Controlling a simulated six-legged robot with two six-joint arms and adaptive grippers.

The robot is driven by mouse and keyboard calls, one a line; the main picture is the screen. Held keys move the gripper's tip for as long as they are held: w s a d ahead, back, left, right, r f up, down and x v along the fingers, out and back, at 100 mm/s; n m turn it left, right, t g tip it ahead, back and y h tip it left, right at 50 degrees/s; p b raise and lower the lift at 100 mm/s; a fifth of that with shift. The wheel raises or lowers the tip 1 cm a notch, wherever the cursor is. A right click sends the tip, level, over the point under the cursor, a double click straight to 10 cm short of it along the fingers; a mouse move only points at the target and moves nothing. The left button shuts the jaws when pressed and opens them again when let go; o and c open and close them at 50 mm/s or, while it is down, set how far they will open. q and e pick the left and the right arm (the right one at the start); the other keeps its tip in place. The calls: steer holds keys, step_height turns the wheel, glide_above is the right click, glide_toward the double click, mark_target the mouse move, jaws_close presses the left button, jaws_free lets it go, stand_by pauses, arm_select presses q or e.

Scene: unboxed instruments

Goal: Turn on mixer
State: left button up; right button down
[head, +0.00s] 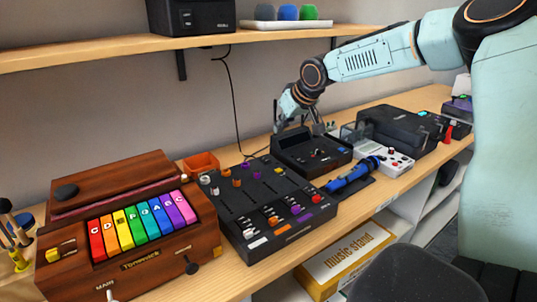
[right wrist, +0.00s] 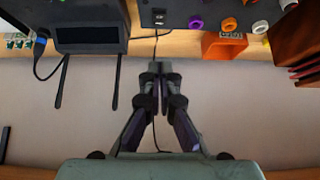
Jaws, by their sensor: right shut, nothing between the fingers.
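The mixer (head: 240,206) is a black slab with faders, coloured knobs along its back and coloured buttons near its front. It lies on the wooden bench in the middle of the head view. In the right wrist view its back edge (right wrist: 174,16) shows at the top, with purple and orange knobs. My right gripper (head: 298,128) is above the black device with a small screen (head: 312,155), behind and to the right of the mixer. In the right wrist view its fingers (right wrist: 160,72) are together and empty, apart from the mixer. My left gripper is out of view.
A wooden instrument with rainbow keys (head: 145,228) stands left of the mixer. A shelf (head: 120,50) runs above. A cable (head: 234,95) hangs on the wall.

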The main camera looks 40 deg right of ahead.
steer(key=b, duration=0.2)
glide_above(265, 159)
steer(key=s, duration=0.3)
step_height(265, 159, down, 7)
steer(key=shift+a+r, duration=0.1)
steer(key=shift+w+f+b, duration=0.3)
steer(key=shift+w+f, duration=0.1)
steer(key=shift+f, duration=0.2)
step_height(265, 159, down, 2)
steer(key=shift+s+a+f, duration=0.15)
steer(key=shift+f, duration=0.65)
steer(key=shift+s, duration=0.1)
steer(key=shift+r, duration=0.1)
